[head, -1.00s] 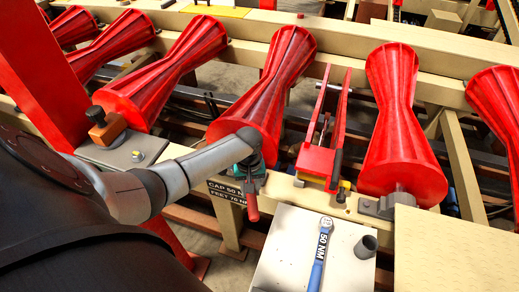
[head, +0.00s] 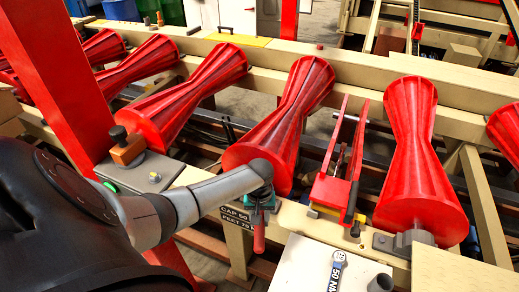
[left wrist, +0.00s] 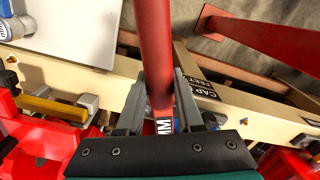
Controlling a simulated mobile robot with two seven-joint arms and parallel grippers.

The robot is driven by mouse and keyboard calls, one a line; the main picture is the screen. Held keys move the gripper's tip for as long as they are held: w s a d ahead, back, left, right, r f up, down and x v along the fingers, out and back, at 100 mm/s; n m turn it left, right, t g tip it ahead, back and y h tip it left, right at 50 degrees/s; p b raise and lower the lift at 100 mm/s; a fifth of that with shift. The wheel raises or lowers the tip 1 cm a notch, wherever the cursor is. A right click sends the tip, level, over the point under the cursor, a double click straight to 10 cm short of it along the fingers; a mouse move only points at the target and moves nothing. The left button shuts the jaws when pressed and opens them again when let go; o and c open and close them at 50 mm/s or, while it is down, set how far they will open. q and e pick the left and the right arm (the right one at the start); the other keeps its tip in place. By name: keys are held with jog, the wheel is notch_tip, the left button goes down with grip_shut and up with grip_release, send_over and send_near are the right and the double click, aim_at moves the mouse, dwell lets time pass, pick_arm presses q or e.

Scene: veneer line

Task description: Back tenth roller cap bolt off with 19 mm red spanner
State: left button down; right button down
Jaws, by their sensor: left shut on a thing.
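My left gripper (head: 261,203) is at the front beam, below the near end of a red roller (head: 290,115). It is shut on the red spanner (head: 259,238), whose handle hangs below the jaws. In the left wrist view the spanner's red handle (left wrist: 153,45) runs between the two fingers (left wrist: 158,105), with part of a white "MM" label showing. The spanner's head and any bolt it may touch are hidden by my gripper and arm. A grey bearing block (head: 397,243) sits under the right-hand roller (head: 410,150). My right gripper is not in view.
A black label reading "CAP 50, FEET 70" (head: 236,217) is beside my gripper. A red bracket (head: 335,190) stands between two rollers. A red post (head: 68,80) rises at left.

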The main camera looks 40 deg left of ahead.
pick_arm(q)
jog(key=shift+f+b, duration=0.5)
jog(key=shift+f, duration=0.3)
jog(key=shift+w, duration=0.1)
jog(key=w+d+n+b, duration=0.4)
jog(key=w+n, duration=0.4)
jog(key=w, duration=0.2)
jog(key=shift+w+d+n, duration=0.2)
jog(key=shift+d+n, duration=0.1)
jog(key=shift+d, duration=0.55)
dwell(1.0)
dwell(0.3)
jog(key=shift+s+a+m+p, duration=0.1)
jog(key=shift+s+m+p, duration=0.4)
jog(key=shift+p, duration=0.5)
